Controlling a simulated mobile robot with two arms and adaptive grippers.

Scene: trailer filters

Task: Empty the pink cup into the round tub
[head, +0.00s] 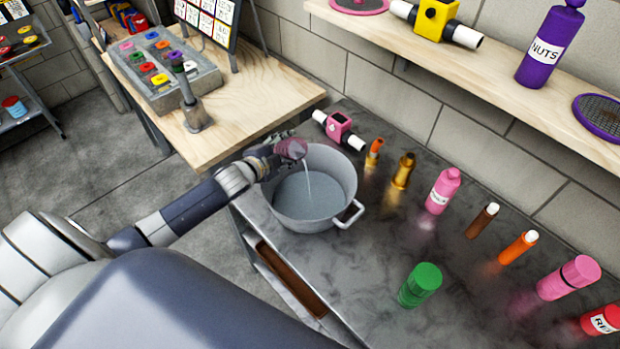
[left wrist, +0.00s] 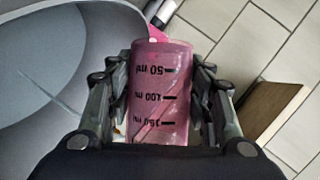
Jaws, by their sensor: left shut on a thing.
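My left gripper (head: 268,155) is shut on the pink cup (head: 291,149), which is tilted over the left rim of the round tub (head: 314,226). A thin pale stream runs from the cup down into the tub, where greyish liquid or the bare bottom shows. In the left wrist view, the gripper's fingers (left wrist: 160,95) clasp both sides of the see-through pink cup (left wrist: 163,105), which has black volume marks. The tub's grey inside (left wrist: 70,85) lies to the left there. How much is left in the cup I cannot tell. My right gripper is not in view.
The tub stands on a dark worktop (head: 370,290) with a pink valve (head: 339,127) behind it. Several bottles, including a green one (head: 420,285), stand to its right. A wooden table (head: 250,95) with a button panel (head: 165,70) is at the back left.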

